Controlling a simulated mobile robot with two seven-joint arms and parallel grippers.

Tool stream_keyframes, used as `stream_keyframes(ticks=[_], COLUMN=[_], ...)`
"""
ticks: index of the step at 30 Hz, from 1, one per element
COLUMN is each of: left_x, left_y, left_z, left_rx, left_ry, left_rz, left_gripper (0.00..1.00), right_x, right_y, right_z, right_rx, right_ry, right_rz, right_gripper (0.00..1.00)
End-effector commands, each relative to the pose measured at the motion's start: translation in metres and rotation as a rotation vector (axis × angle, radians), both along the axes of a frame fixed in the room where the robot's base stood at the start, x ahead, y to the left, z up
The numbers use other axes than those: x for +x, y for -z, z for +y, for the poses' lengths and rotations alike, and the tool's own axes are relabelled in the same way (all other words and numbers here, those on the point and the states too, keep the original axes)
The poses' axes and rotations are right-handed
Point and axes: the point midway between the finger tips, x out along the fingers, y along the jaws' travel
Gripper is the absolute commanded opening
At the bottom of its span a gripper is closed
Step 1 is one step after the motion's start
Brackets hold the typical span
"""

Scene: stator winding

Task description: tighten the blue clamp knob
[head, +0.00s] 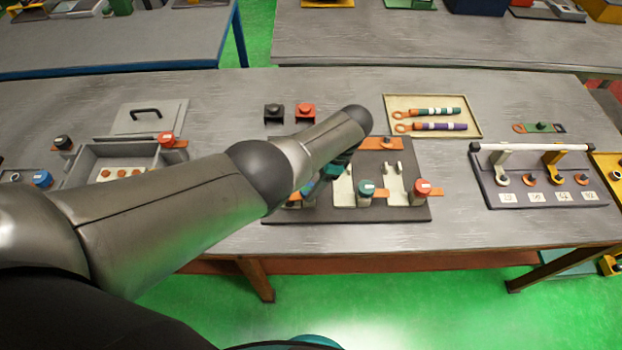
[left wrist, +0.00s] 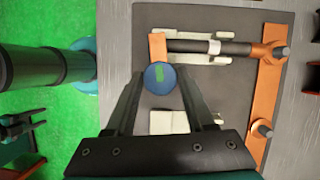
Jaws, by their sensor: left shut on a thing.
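The blue clamp knob (left wrist: 160,78), round with a green mark on top, sits between the fingertips of my left gripper (left wrist: 160,80) in the left wrist view. The gripper is shut on it, with one finger on each side. An orange tab (left wrist: 157,46) shows beside the knob, next to a dark cable with a white band (left wrist: 215,47) in a pale cradle. In the head view my left forearm hides the knob and most of the gripper over the dark fixture board (head: 400,212). My right gripper is not in view.
A teal knob (head: 367,187) and a red knob (head: 423,187) stand close by on the board. A tray (head: 388,101) with two cables lies behind, a rack (head: 540,200) to the right and a grey box (head: 125,160) to the left.

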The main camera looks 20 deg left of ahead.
Motion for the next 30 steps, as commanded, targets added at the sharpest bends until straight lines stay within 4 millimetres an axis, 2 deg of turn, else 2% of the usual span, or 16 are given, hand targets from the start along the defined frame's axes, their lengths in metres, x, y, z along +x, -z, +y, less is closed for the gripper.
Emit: stream_keyframes(ticks=[1,17,18,26,30], left_x=[0.0049,0.0049,0.0048,0.0025,0.0017], left_y=[-0.0056,-0.0042,-0.0042,-0.0021,-0.0013], left_z=[-0.0008,-0.0007,-0.0007,-0.0005,-0.0004], left_rx=[0.002,0.002,0.002,0.001,0.001], left_ry=[0.016,0.040,0.039,0.036,0.036], left_rz=[-0.012,-0.012,-0.012,-0.007,-0.005], left_gripper=[0.00,0.00,0.56,0.85,0.85], right_x=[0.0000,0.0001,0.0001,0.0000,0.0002], right_y=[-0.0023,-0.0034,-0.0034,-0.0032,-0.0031], right_z=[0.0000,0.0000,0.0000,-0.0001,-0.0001], right_rx=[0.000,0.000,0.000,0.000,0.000], right_ry=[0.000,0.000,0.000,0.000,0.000], right_rz=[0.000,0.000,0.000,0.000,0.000], right_gripper=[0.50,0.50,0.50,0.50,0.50])
